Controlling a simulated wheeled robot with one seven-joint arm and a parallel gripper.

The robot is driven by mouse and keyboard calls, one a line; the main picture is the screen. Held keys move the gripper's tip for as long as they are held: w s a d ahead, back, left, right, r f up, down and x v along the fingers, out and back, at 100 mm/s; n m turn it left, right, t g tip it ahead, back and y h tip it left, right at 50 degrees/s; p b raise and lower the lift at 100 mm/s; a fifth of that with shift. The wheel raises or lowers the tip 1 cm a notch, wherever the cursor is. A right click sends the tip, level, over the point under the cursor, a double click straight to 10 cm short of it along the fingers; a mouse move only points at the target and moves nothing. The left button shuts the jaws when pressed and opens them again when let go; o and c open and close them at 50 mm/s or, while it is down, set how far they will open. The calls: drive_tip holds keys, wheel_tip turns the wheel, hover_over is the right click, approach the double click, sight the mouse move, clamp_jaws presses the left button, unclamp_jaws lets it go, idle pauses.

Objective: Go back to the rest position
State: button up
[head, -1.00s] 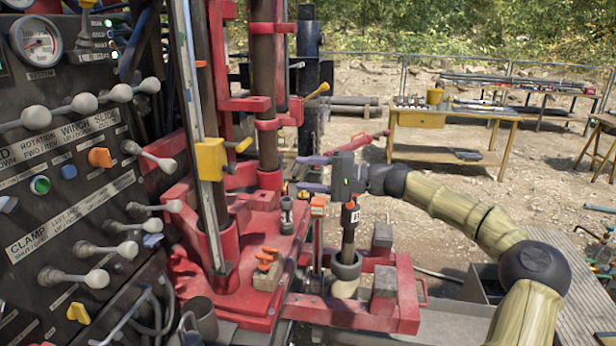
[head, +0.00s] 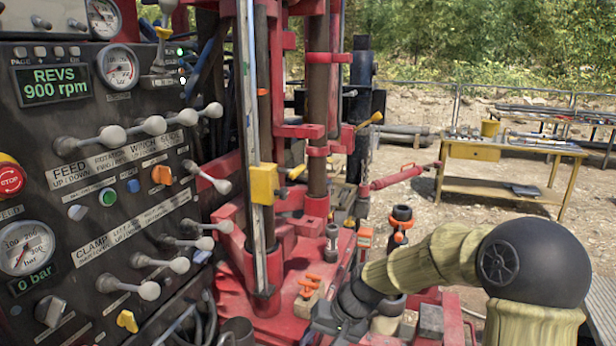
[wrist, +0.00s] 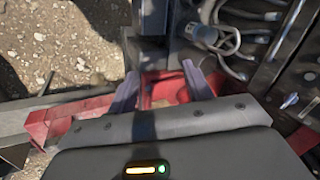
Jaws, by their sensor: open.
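My gripper shows in the head view as a dark body (head: 338,318) low in the middle, in front of the rig's red base. Its fingertips cannot be made out there. In the wrist view my gripper (wrist: 162,88) has two purple-grey fingers spread well apart, with nothing held between them. Red metal and a pale patch lie beyond the gap. My arm bends at a large dark elbow on the right and slopes down to the left.
The control panel (head: 125,215) with several levers fills the left. The red rig base (head: 285,290) and mast stand close to my gripper. A dark upright piece with orange parts (head: 399,225) stands just behind my forearm. A yellow table (head: 515,150) stands farther back. Hoses (wrist: 225,40) show in the wrist view.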

drive_tip(key=s+d+t+h, duration=0.1)
drive_tip(key=s+d+h, duration=0.4)
drive_tip(key=s+d, duration=0.7)
drive_tip(key=s, duration=0.3)
drive_tip(key=shift+s+d, duration=0.25)
drive_tip(key=shift+r, duration=0.1)
